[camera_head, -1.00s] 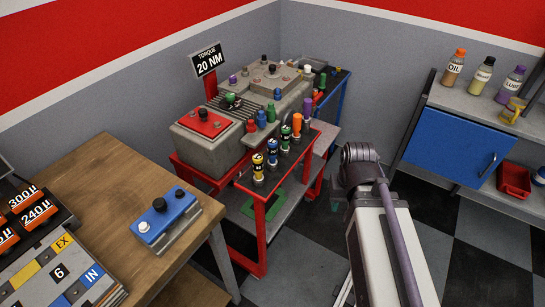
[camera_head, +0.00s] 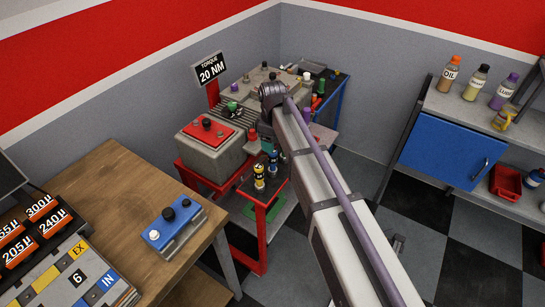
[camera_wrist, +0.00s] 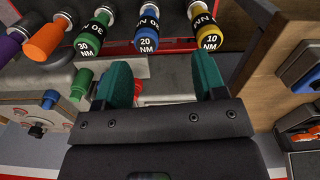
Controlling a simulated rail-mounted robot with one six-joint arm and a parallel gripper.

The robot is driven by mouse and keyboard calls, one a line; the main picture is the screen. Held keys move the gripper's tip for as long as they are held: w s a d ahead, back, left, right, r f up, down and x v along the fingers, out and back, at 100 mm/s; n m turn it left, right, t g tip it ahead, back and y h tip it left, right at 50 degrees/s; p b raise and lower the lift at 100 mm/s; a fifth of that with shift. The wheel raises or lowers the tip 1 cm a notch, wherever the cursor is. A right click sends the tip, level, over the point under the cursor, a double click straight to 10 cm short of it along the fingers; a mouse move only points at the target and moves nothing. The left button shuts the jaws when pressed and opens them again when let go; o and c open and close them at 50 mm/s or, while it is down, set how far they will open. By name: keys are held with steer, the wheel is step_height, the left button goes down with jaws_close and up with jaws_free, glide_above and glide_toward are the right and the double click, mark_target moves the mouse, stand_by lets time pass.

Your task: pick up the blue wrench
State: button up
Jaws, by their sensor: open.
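The blue wrench, marked 20 NM, shows in the wrist view (camera_wrist: 147,28), ahead of my gripper (camera_wrist: 163,80) and roughly between the lines of its two teal fingers. The fingers are apart with nothing between them, and I see no contact with the wrench. In the head view the blue wrench (camera_head: 272,164) stands upright in the red cart's front rack, partly hidden by my arm. The yellow wrench (camera_wrist: 207,27), marked 10 NM, is to its right in the wrist view, and the green wrench (camera_wrist: 93,33), marked 30 NM, to its left.
An orange wrench (camera_wrist: 46,39) and a purple one (camera_wrist: 10,47) stand farther left in the rack. A grey engine block with a red cover (camera_head: 207,131) is behind the rack. A wooden table (camera_head: 115,185) holds a blue-topped box (camera_head: 172,226). A torque sign (camera_head: 210,68) reads 20 NM.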

mark_target(273, 158)
steer(key=w+n, duration=0.2)
steer(key=n, duration=0.1)
steer(key=shift+w+a, duration=0.25)
steer(key=shift+a, duration=0.15)
steer(key=shift+s+d+n, duration=0.15)
steer(key=shift+s+n, duration=0.05)
steer(key=shift+n, duration=0.9)
steer(key=f+b, duration=0.5)
steer(key=b, duration=0.1)
steer(key=f+b, duration=0.5)
steer(key=f, duration=0.1)
steer(key=shift+w+d+f+b, duration=0.1)
steer(key=shift+d+f+b, duration=0.1)
steer(key=shift+b, duration=0.15)
steer(key=shift+r, duration=0.25)
steer(key=c, duration=1.1)
step_height(273, 158, up, 10)
steer(key=p, duration=1.1)
steer(key=shift+r, duration=0.2)
